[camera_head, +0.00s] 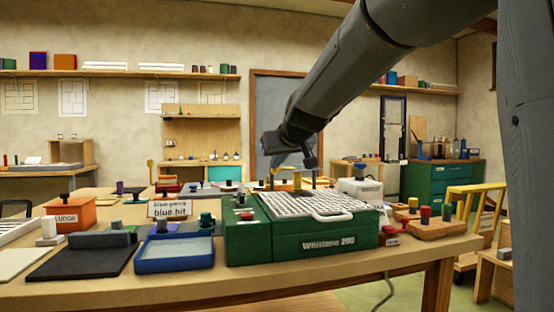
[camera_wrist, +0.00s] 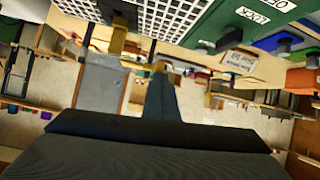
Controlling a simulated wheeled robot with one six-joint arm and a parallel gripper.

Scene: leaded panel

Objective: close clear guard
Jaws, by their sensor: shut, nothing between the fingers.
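The green machine labelled "Whittane 200" (camera_head: 300,243) stands on the bench, with a white grid top (camera_head: 310,204) and a white handle (camera_head: 332,216) at its front edge. A yellow bracket (camera_head: 288,182) stands at the back of the grid. I cannot clearly make out the transparent sheet of the guard or its angle. My gripper (camera_head: 311,164) is shut and empty, above the back of the grid near the bracket. In the wrist view my gripper (camera_wrist: 159,70) points toward the grid (camera_wrist: 170,15), with the yellow bracket (camera_wrist: 118,38) beside it.
A blue tray (camera_head: 175,254), a dark mat (camera_head: 80,258) and an orange box (camera_head: 72,214) lie left of the machine. A wooden block with coloured knobs (camera_head: 430,228) is to its right. A white box (camera_head: 360,188) and small items stand behind it.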

